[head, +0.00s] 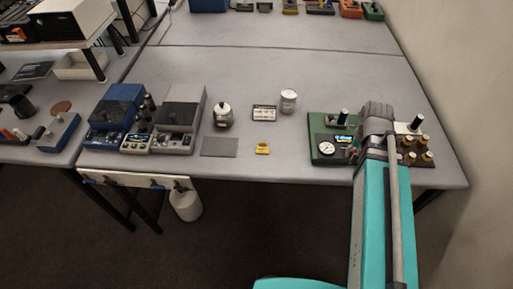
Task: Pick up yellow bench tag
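The yellow bench tag (262,148) is a small yellow piece with a dark marking. It lies near the front edge of the grey bench (300,170), right of a flat grey plate (220,147). My teal arm reaches in from the lower right, and its grey joint is over the green device, well to the right of the tag. I cannot make out my gripper or its fingers; nothing touches the tag.
A small labelled box (264,113), a white can (288,100) and a metal pot (223,116) stand behind the tag. Blue and grey instruments (177,115) are at left. A green gauge device (325,135) is at right. Bench around the tag is clear.

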